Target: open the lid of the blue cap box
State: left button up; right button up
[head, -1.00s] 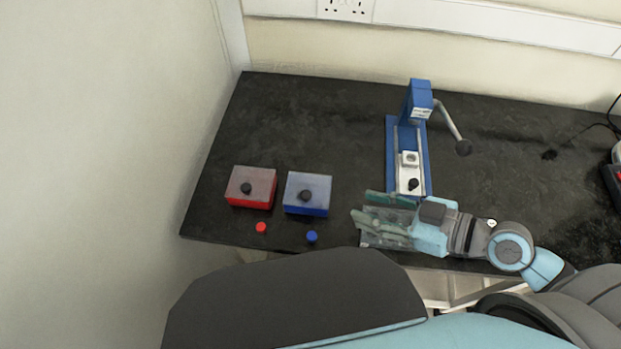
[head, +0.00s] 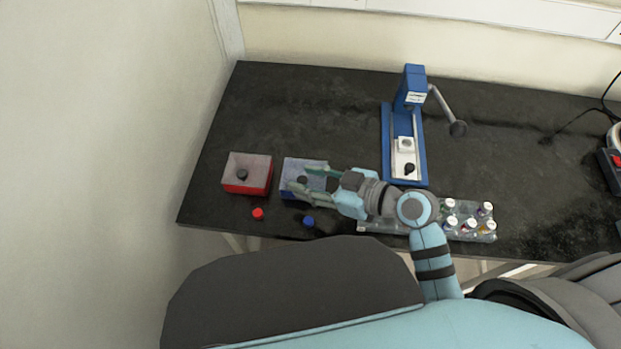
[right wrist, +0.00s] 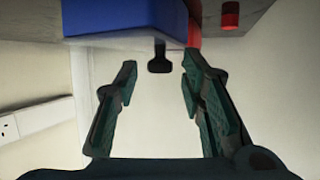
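The blue cap box (head: 290,166) stands on the dark table with its grey lid on. Its black knob (head: 302,181) shows between the fingers of my right gripper (head: 297,178), which covers the box's right side. In the right wrist view the blue box (right wrist: 115,20) is at the top, and its black knob (right wrist: 160,62) sits between and just beyond the spread fingertips (right wrist: 158,72). The right gripper is open, with nothing held. My left gripper is not in view.
The red box (head: 248,174) with a grey lid stands just left. A red cap (head: 258,213) and a blue cap (head: 309,221) lie in front. A clear rack of vials (head: 470,236) is partly behind my right arm. A blue press (head: 415,100) stands behind.

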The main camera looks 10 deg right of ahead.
grip_shut()
